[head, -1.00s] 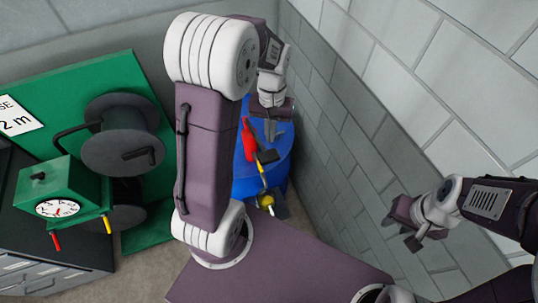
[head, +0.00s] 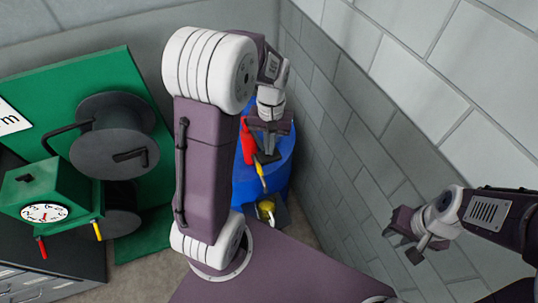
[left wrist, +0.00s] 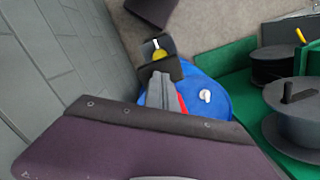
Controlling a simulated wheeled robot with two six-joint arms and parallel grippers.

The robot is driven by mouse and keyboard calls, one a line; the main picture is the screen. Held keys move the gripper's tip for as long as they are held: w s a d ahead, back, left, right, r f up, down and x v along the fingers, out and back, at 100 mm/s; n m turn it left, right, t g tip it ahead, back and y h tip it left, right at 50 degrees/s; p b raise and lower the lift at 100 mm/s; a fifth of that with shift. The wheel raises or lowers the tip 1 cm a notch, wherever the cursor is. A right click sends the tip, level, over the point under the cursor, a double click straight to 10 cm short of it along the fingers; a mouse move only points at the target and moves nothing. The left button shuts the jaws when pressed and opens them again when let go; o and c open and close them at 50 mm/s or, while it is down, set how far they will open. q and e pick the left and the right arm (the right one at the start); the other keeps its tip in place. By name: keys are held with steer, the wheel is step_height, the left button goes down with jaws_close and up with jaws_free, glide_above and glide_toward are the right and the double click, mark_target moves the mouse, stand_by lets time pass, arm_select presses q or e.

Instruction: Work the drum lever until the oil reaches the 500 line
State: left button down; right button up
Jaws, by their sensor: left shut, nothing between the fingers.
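The blue drum (head: 279,172) stands against the wall, partly hidden behind my left arm. A red pump part (head: 248,142) rises on it, with a dark block (head: 267,158) and a yellow stem (head: 261,177) beside it. My left gripper (head: 269,143) is shut and empty just above the dark block; I cannot tell whether it touches. In the left wrist view its fingertips (left wrist: 164,82) point at the dark block (left wrist: 165,69). A small vessel with yellow oil (head: 266,208) stands in front of the drum; its lines are too small to read. My right gripper (head: 403,236) is open and empty near the right wall.
The grey block wall (head: 350,170) runs close along the drum's right side.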

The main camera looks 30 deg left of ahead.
arm_select(q)
steer(key=f+b, duration=0.1)
steer(key=f, duration=0.1)
steer(key=f+b, duration=0.1)
steer(key=shift+s+d+f, duration=0.15)
steer(key=shift+d+f, duration=0.05)
steer(key=shift+f, duration=0.15)
steer(key=shift+w+a+r, duration=0.1)
steer(key=shift+w+r, duration=0.1)
steer(key=w, duration=0.1)
steer(key=w+p, duration=0.1)
steer(key=a+p, duration=0.1)
steer(key=shift+w+r, duration=0.4)
steer(key=shift+r, duration=0.1)
step_height(320, 180, up, 9)
steer(key=b, duration=0.2)
steer(key=shift+w, duration=0.4)
